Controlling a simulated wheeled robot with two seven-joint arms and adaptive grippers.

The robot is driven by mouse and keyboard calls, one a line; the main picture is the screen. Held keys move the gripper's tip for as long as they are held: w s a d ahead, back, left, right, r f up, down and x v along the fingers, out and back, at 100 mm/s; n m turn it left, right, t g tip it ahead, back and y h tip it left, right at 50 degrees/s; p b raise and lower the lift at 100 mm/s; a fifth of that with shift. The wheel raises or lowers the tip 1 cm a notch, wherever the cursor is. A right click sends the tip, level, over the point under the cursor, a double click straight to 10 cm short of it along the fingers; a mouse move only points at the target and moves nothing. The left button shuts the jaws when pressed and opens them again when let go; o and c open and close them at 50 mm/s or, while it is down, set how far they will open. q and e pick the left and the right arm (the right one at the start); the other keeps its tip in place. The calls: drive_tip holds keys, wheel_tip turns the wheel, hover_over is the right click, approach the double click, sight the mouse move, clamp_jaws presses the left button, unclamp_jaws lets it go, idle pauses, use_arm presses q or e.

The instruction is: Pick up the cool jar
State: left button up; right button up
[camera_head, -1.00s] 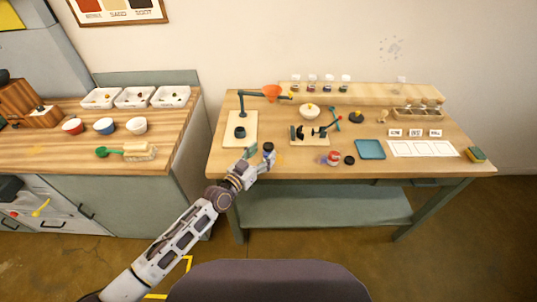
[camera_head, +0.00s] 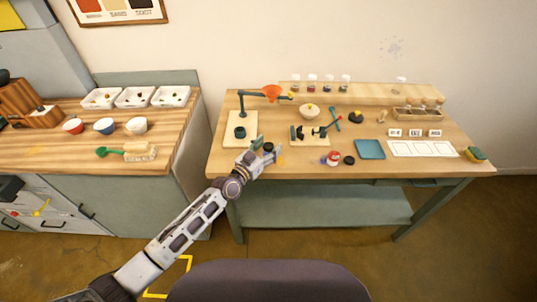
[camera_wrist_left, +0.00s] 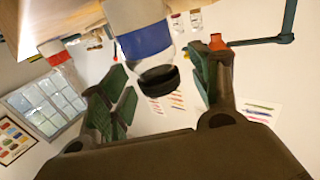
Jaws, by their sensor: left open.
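The cool jar, with a blue band (camera_wrist_left: 145,40) and a dark lid, shows upside down in the left wrist view. In the head view only its dark lid (camera_head: 268,147) shows clearly, near the front left of the bench; the gripper hides much of its body. My left gripper (camera_head: 266,151) is open, with its fingers on either side of the jar. In the wrist view the lid hangs between the green fingers (camera_wrist_left: 160,88), with gaps visible on both sides. My right gripper is not in view.
A board with a dark cup (camera_head: 240,132) and a lamp-like stand with an orange funnel (camera_head: 271,91) are behind. A blue tray (camera_head: 370,149) lies further right.

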use_arm(q)
drive_tip(key=shift+w+d, duration=0.25)
drive_tip(key=shift+w, duration=0.05)
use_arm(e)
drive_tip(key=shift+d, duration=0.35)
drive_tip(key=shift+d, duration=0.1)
use_arm(q)
drive_tip(key=shift+c, duration=0.3)
drive_tip(key=c, duration=1.1)
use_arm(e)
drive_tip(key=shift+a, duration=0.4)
use_arm(q)
drive_tip(key=shift+r, duration=0.1)
